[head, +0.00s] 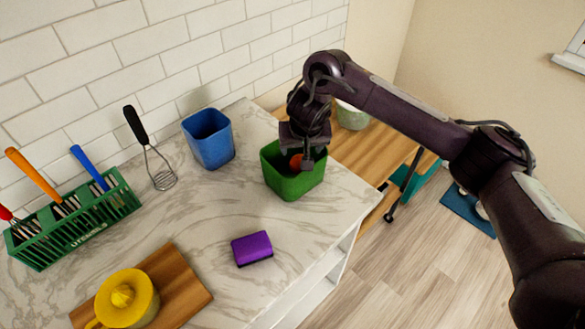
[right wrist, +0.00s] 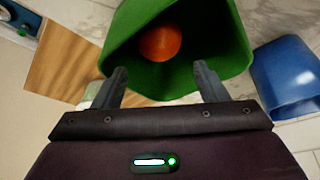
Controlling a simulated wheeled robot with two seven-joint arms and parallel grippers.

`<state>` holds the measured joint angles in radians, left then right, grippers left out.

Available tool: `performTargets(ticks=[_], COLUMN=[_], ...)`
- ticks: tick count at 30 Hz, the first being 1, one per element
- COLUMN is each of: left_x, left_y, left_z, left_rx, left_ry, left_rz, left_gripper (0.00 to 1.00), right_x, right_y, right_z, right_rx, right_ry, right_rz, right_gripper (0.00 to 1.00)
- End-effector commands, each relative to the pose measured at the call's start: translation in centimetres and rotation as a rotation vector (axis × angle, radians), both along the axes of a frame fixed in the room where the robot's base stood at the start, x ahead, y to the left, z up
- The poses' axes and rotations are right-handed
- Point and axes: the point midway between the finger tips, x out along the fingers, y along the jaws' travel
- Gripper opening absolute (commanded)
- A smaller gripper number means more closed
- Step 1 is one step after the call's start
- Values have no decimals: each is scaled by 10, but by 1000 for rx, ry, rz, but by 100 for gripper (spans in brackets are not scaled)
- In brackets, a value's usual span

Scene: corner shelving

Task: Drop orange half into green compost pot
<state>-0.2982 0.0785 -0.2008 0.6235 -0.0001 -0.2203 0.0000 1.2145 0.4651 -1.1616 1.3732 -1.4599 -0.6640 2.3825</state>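The green compost pot (head: 292,187) stands on the marble counter near its right end. The orange half (head: 296,161) shows inside the pot, partly hidden by my right gripper (head: 305,162), which is over the pot's mouth. In the right wrist view, the orange half (right wrist: 160,43) lies inside the green pot (right wrist: 228,38), beyond the fingertips. My right gripper (right wrist: 162,82) is open, its two fingers apart with nothing between them. My left gripper is not in view.
A blue pot (head: 208,140) stands to the left of the green one. A purple sponge (head: 252,248), a whisk (head: 161,177), a green utensil rack (head: 75,225) and a yellow juicer (head: 127,300) on a wooden board (head: 185,285) are on the counter.

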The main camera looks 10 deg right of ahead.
Motion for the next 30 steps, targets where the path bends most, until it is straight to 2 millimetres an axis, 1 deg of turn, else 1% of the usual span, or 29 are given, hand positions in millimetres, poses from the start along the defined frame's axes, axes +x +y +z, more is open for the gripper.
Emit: performTargets(ticks=[1,2,3,11,14,18,22,27,30], left_x=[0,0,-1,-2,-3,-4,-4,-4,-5], left_y=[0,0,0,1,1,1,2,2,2], left_z=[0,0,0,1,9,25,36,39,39], left_rx=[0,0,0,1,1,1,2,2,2], left_ry=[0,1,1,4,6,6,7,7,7], left_rz=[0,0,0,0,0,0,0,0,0], left_gripper=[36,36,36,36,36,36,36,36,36], right_x=[0,0,0,0,-2,-11,-20,-27,-30], right_y=[0,0,0,0,0,0,1,2,2], right_z=[0,0,0,2,13,37,57,70,72], right_rx=[0,0,0,0,-1,-3,-3,-1,0], right_ry=[0,0,0,0,-3,-5,-5,-3,0], right_rz=[0,0,0,0,2,3,3,1,1], right_gripper=[73,77,79,79,79,79,79,79,79])
